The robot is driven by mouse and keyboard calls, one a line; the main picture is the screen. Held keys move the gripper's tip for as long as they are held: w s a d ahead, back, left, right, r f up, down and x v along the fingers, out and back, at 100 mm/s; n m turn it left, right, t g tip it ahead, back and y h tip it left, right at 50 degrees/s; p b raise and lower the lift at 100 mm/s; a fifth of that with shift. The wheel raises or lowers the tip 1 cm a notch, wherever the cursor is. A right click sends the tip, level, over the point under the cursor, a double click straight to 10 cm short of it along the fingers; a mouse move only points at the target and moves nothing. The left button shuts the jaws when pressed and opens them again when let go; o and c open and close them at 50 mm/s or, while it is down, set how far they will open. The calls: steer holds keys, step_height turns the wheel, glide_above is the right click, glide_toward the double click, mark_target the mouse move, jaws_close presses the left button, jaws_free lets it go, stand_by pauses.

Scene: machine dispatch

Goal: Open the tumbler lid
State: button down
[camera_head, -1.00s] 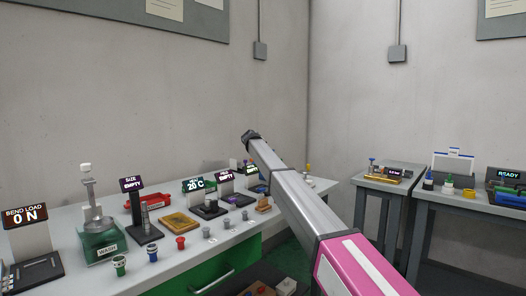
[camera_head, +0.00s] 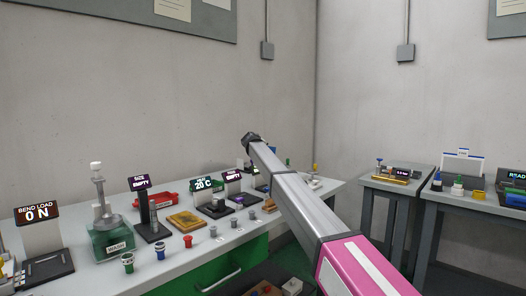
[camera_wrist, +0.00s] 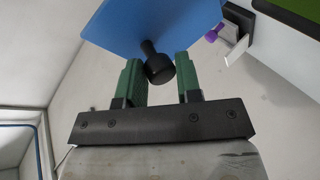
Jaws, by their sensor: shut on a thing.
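In the wrist view, a flat blue panel (camera_wrist: 150,24), which looks like the tumbler lid, fills the top middle. A black knob (camera_wrist: 160,70) on a short stem sticks out from it towards me. My gripper (camera_wrist: 158,66) has its two green fingers on either side of this knob and is shut on it. The panel looks tilted, and its hinge and the tumbler body cannot be made out. In the head view, my arm reaches over the bench's far end and hides the fingers.
An open green drawer (camera_head: 225,268) is below. Side tables (camera_head: 398,186) stand at the right. Floor shows between them.

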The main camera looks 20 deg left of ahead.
steer(key=shift+f, duration=0.45)
steer(key=c, duration=0.9)
jaws_free()
steer(key=shift+w, duration=0.1)
steer(key=shift+o, duration=0.2)
steer(key=shift+r, duration=0.1)
steer(key=v, duration=1)
steer(key=shift+s+r, duration=0.15)
steer(key=shift+s, duration=0.2)
